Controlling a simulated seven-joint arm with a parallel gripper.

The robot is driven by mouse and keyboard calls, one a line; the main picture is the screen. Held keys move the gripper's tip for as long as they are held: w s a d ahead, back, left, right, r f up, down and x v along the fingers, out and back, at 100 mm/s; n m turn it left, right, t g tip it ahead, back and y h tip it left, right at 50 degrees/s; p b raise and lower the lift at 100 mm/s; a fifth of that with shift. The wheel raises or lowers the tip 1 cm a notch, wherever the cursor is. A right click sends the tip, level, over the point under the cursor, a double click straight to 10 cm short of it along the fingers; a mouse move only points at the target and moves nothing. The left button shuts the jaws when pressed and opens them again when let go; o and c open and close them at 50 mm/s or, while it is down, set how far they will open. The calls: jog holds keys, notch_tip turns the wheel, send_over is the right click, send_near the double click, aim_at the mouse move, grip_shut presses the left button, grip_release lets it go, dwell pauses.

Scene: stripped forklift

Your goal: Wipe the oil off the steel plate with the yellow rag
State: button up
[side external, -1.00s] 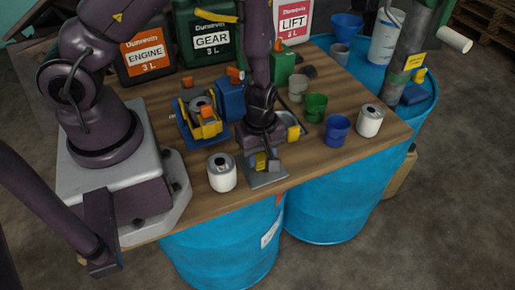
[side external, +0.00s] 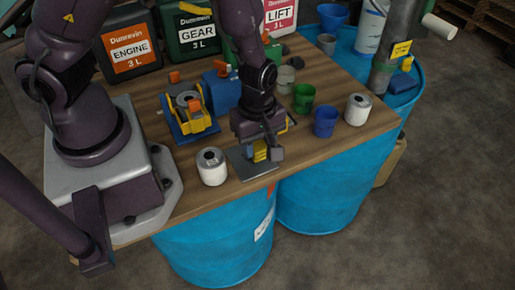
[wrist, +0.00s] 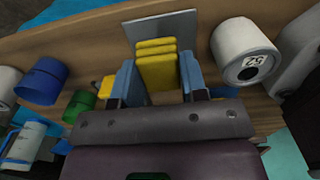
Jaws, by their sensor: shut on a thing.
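My gripper (side external: 263,152) is shut on the yellow rag (side external: 259,150), above the steel plate (side external: 240,165) near the table's front edge. In the wrist view the rag (wrist: 157,66) is a folded yellow pad between the blue fingers of my gripper (wrist: 158,78). The grey plate (wrist: 160,22) shows beyond the rag, its near part hidden by the rag. I cannot tell whether the rag touches the plate. No oil can be made out on the visible plate surface.
A white can (side external: 212,168) stands close left of the plate. A blue cup (side external: 325,121), a green cup (side external: 303,97) and another white can (side external: 358,109) stand to the right. A blue-and-yellow device (side external: 190,112) sits behind left. Large jugs line the back.

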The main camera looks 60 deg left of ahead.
aim_at(258, 168)
jog(key=shift+r, duration=1.3)
jog(key=shift+f, duration=0.2)
jog(key=shift+f, duration=3.7)
jog(key=shift+a+f, duration=0.2)
jog(key=shift+a, duration=0.1)
jog(key=shift+a+f, duration=0.15)
jog(key=shift+a, duration=2.5)
jog(key=shift+c, duration=0.3)
jog(key=shift+d, duration=3.05)
jog(key=shift+a+r, duration=0.1)
jog(key=shift+r, duration=4.1)
